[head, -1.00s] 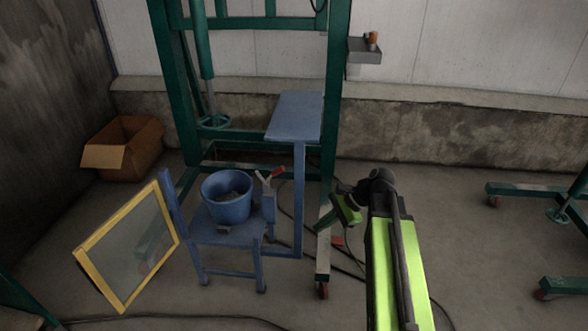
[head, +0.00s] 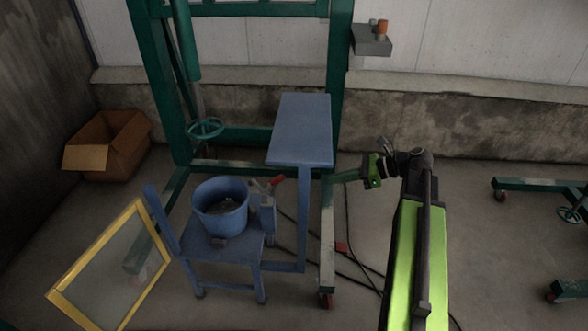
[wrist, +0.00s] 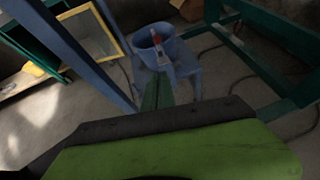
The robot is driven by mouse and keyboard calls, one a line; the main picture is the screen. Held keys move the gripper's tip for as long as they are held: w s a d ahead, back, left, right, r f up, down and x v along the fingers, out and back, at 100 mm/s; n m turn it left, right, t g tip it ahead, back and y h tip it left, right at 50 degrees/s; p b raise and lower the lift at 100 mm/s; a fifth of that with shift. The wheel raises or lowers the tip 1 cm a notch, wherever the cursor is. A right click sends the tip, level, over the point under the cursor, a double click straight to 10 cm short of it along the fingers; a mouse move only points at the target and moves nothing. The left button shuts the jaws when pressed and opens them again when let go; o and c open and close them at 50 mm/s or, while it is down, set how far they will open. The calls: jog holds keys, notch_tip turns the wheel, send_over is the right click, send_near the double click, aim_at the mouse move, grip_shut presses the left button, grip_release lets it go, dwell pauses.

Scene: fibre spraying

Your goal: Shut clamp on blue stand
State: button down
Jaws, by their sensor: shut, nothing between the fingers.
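The clamp (head: 267,195) is a small grey-blue piece with a red-tipped handle (head: 277,182). It is on the right side of the low blue stand (head: 225,240), beside the blue bucket. The handle slants upward; I cannot tell how the jaw sits. In the wrist view the clamp (wrist: 158,50) and its red tip show small, ahead of my fingers, in front of the bucket. My gripper (head: 340,177) is shut and empty, pointing left, right of the tall blue plate and apart from the clamp. Its green fingers also show in the wrist view (wrist: 157,92).
The tall blue plate (head: 302,125) on its post (head: 304,220) stands between my gripper and the clamp in the head view. A blue bucket (head: 220,205) sits on the stand. A green frame (head: 340,90) rises behind. A yellow-framed panel (head: 120,260) leans left. Cables cross the floor.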

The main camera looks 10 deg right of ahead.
jog(key=shift+w, duration=0.2)
jog(key=shift+w, duration=0.1)
jog(key=a+r+b+x, duration=0.1)
jog(key=r+b+x, duration=0.1)
jog(key=x, duration=1)
jog(key=shift+w+a+b, duration=0.4)
jog(key=shift+b, duration=0.15)
jog(key=shift+r, duration=0.15)
jog(key=shift+a+r, duration=0.1)
